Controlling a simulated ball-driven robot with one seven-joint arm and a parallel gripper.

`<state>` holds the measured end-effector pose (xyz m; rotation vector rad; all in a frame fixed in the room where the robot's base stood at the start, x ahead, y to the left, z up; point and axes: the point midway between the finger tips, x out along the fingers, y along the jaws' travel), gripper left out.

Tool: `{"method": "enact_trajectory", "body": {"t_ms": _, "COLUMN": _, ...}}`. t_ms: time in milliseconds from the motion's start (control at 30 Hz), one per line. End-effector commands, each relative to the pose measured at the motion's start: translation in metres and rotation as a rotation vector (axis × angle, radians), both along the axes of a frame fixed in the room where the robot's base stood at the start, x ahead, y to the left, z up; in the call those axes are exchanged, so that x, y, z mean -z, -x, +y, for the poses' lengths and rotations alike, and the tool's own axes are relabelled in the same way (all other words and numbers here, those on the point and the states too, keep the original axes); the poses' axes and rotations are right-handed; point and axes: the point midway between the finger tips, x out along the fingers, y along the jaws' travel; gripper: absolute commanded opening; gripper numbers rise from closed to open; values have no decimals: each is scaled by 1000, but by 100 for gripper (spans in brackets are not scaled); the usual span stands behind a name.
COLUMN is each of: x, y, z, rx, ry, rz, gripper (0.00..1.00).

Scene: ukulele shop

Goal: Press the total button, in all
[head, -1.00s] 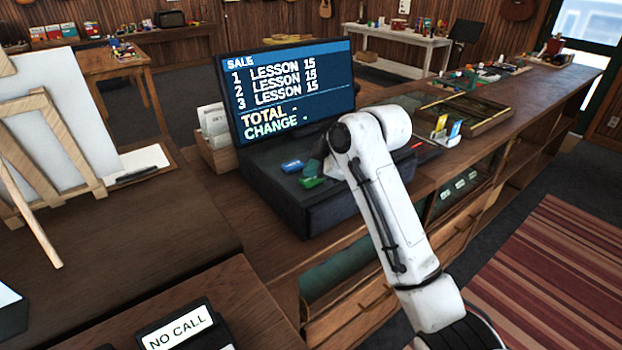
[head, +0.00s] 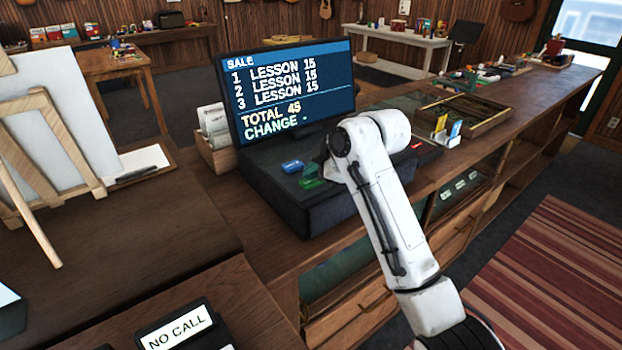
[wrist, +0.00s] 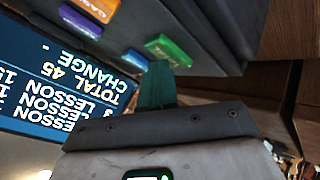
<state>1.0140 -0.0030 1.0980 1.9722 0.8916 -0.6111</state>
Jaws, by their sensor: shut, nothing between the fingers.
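The register screen (head: 290,95) lists three lessons at 15 each and reads "TOTAL 45", with a dash after CHANGE. On the dark register body (head: 290,205) are a blue button (head: 292,166) and a green button (head: 311,183). The wrist view shows the green button (wrist: 168,50) near a blue one (wrist: 137,58), with purple (wrist: 80,22) and orange (wrist: 93,8) ones farther off. My gripper (wrist: 157,80) is shut and empty, its dark green tip right by the green button. I cannot tell whether they touch. My arm hides part of the register in the head view.
A card box (head: 212,140) stands left of the screen. A small card holder (head: 446,135) and a wooden tray (head: 465,118) are on the counter to the right. A "NO CALL" sign (head: 178,330) stands at the near left.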

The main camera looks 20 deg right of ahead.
Motion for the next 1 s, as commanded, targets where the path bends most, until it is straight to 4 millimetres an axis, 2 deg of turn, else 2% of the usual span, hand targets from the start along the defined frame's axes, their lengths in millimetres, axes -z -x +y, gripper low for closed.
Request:
{"method": "enact_trajectory", "body": {"t_ms": 400, "x": -17, "y": 0, "z": 0, "rx": -1, "ry": 0, "rz": 1, "gripper": 0}}
{"method": "enact_trajectory", "body": {"t_ms": 833, "x": -19, "y": 0, "z": 0, "rx": 0, "ry": 0, "rz": 0, "gripper": 0}}
{"method": "enact_trajectory", "body": {"t_ms": 1000, "x": -32, "y": 0, "z": 0, "rx": 0, "ry": 0, "rz": 0, "gripper": 0}}
